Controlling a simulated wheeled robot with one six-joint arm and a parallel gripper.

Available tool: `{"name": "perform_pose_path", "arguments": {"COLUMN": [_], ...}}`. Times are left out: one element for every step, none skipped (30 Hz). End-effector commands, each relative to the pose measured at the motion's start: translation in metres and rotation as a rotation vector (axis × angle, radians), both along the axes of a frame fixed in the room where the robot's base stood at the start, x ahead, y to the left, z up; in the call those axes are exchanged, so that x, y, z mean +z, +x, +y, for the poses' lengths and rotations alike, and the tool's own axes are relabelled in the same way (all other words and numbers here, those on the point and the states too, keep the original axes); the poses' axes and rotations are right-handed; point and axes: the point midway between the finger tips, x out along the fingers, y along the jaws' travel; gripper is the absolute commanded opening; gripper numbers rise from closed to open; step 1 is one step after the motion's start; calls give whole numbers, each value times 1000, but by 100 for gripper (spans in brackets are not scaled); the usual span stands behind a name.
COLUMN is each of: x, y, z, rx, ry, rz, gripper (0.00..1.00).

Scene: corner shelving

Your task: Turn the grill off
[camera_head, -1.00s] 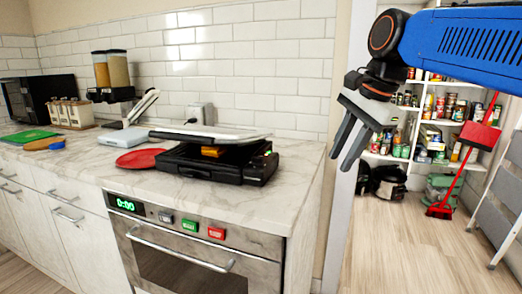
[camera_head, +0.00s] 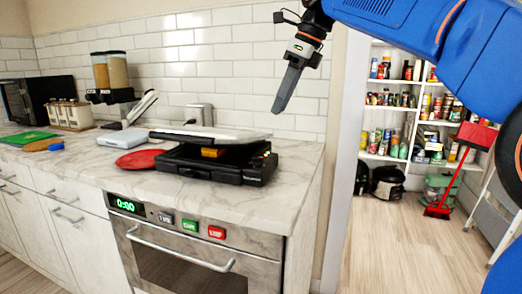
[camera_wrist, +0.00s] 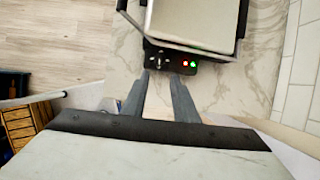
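The grill (camera_head: 215,168) is a black contact grill with a silver lid, standing on the marble counter, its lid slightly raised over a yellow-orange item (camera_head: 212,152). In the wrist view the grill (camera_wrist: 195,18) is at the top. Its control panel (camera_wrist: 172,62) shows small knobs or switches and lit lights, one green. My gripper (camera_head: 280,103) hangs above the counter's right end, to the right of and higher than the grill. In the wrist view my gripper (camera_wrist: 160,80) has its two fingers apart with nothing between them, pointing toward the panel.
A red plate (camera_head: 140,159) lies left of the grill. An oven (camera_head: 190,255) with coloured buttons is below the counter (camera_head: 270,210). A white wall (camera_head: 345,150) ends the counter on the right, with pantry shelves (camera_head: 385,120) beyond. The counter right of the grill is clear.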

Motion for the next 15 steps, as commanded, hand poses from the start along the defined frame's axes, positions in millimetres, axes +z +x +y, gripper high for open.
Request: {"name": "perform_pose_path", "arguments": {"x": [-9, -14, -21, -26, -31, -37, -42, -47, -54, -59, -64, -70, -75, -80, -86], "y": [0, 1, 2, 2, 3, 4, 5, 6, 6, 7, 8, 9, 10, 10, 11], "z": [4, 6, 8, 10, 12, 14, 16, 18, 21, 23, 25, 28, 29, 31, 33], "rx": [2, 2, 2, 2, 2, 2, 2, 2, 2, 3, 3, 3, 3, 3, 2], "ry": [-1, -1, 0, -1, -1, -1, -1, 0, -1, -1, -1, -1, -1, -1, -1], "rz": [3, 3, 3, 3, 3, 3, 3, 2, 3, 1, 3, 3, 1, 3, 2], "gripper": [27, 27, 27, 27, 27, 27, 27, 27, 27, 27, 27, 27, 27, 27, 27]}}
